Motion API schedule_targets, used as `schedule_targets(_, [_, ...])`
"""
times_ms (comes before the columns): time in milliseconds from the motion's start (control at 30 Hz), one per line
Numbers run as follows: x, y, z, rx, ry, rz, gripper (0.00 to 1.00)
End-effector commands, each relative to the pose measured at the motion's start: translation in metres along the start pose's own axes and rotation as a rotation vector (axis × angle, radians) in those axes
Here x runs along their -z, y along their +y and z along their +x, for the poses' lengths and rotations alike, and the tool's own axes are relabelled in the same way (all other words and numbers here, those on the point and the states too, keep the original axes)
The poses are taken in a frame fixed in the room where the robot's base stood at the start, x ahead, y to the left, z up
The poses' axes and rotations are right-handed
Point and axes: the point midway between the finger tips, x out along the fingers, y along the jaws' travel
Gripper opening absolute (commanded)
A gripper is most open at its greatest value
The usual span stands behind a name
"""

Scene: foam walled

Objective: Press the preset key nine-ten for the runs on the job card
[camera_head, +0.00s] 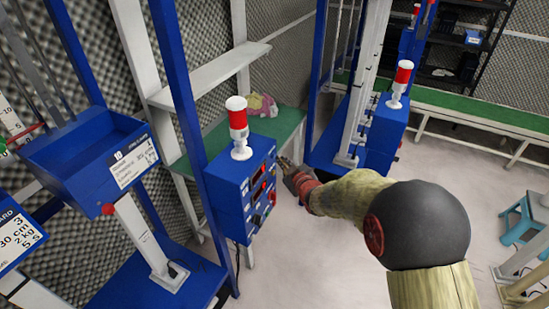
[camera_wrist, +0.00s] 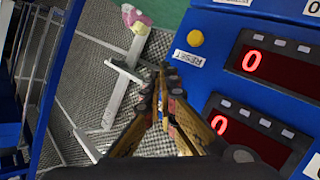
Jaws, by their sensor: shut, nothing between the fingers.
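The blue control box (camera_head: 243,188) stands on a blue frame in the head view, with red displays and small buttons on its right face. The wrist view shows its panel (camera_wrist: 212,60) close up, rotated, with two red displays (camera_wrist: 275,65) each reading 0. Rows of small grey keys (camera_wrist: 265,122) run along the displays; their labels are unreadable. A yellow button (camera_wrist: 195,38) sits by a RESET label (camera_wrist: 188,58). My gripper (camera_head: 284,166) is shut and empty beside the panel; its fingertips (camera_wrist: 166,88) partly cover the panel edge. A job card (camera_head: 18,240), cut off at left, reads 30 cm, 2 kg, 5 S.
A red-topped signal lamp (camera_head: 238,125) stands on the box. A blue tray (camera_head: 80,145) with a label and red knob is on the left. A second blue machine (camera_head: 385,130) stands behind my arm. A green bench (camera_head: 285,130) holds a pink-and-yellow item (camera_head: 262,104).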

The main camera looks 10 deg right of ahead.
Motion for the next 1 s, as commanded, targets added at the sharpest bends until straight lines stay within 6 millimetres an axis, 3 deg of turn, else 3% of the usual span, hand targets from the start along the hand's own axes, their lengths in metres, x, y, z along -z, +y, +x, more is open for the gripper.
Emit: schedule_targets(1000, [0.0051, -0.0048, 0.0065, 0.001, 0.001, -0.001, 0.00])
